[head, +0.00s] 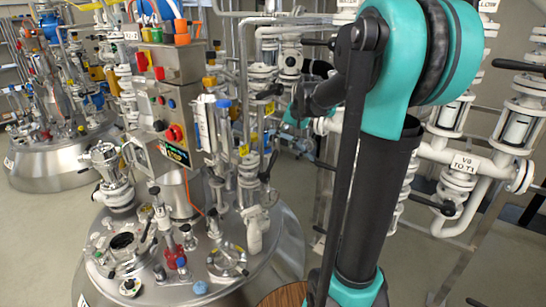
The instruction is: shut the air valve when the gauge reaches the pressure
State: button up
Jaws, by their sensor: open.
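My arm reaches up in front of the head view and bends away to the left. My gripper (299,104) is small and dark at its far end, beside the pipes behind the near vessel; the jaws are open, but the fingers are hard to make out. Nothing shows held in it. I cannot tell which of several valve handles is the air valve. One black handle (268,166) stands tilted over the near vessel (285,255). No pressure gauge with a readable dial shows. A control box with a small lit display (176,152) stands on the vessel, its reading too small to tell.
A second steel vessel (50,172) stands at the back left. Floor is clear at the lower left (40,240). Fittings crowd the near vessel's lid.

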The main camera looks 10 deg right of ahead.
aim_at(274, 158)
jog(key=x, duration=1.1)
jog(key=w+x, duration=0.1)
jog(key=x, duration=0.5)
jog(key=shift+w+r, duration=0.15)
jog(key=shift+w, duration=0.1)
jog(key=shift+c, duration=0.4)
grip_shut()
